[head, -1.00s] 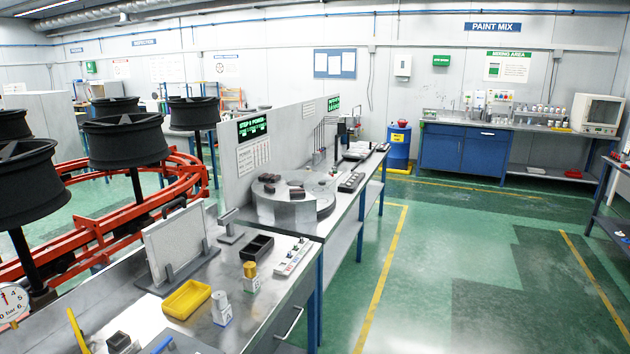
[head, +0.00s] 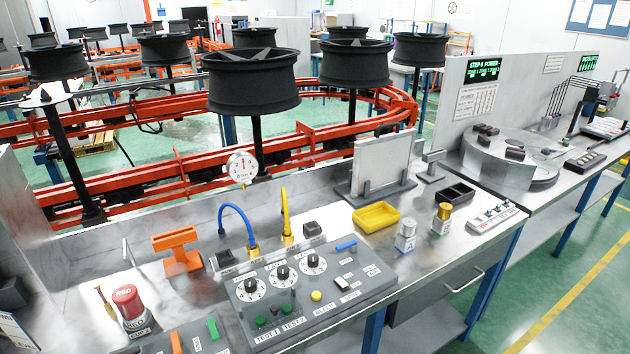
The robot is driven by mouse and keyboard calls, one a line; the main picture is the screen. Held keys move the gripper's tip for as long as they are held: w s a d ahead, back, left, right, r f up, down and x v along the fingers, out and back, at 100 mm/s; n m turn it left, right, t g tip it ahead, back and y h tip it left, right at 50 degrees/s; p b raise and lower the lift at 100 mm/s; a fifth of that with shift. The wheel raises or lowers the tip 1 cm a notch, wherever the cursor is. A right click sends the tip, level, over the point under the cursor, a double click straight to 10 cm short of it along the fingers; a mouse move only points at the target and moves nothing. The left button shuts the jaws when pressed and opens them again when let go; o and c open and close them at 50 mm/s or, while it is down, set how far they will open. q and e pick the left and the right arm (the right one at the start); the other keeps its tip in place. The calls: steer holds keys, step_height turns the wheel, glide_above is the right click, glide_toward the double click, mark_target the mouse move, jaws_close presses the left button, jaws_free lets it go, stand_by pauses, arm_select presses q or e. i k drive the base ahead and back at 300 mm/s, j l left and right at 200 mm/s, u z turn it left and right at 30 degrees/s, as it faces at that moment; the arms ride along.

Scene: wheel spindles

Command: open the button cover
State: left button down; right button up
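A grey control panel (head: 365,288) lies on the steel bench, with several black dials along its back part. At its front left, a clear cover (head: 289,300) seems to sit over the green buttons (head: 261,321) by the TEST labels. It looks closed, but it is see-through and small, so I cannot be sure. A yellow button (head: 316,296) and a white switch (head: 341,283) are to its right. Neither of my grippers is in view.
Blue and yellow hoses (head: 286,215) arch up behind the panel. A yellow tray (head: 376,216) and small bottles (head: 405,236) stand right.

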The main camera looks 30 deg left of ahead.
mark_target(274, 308)
steer(key=u, duration=1.35)
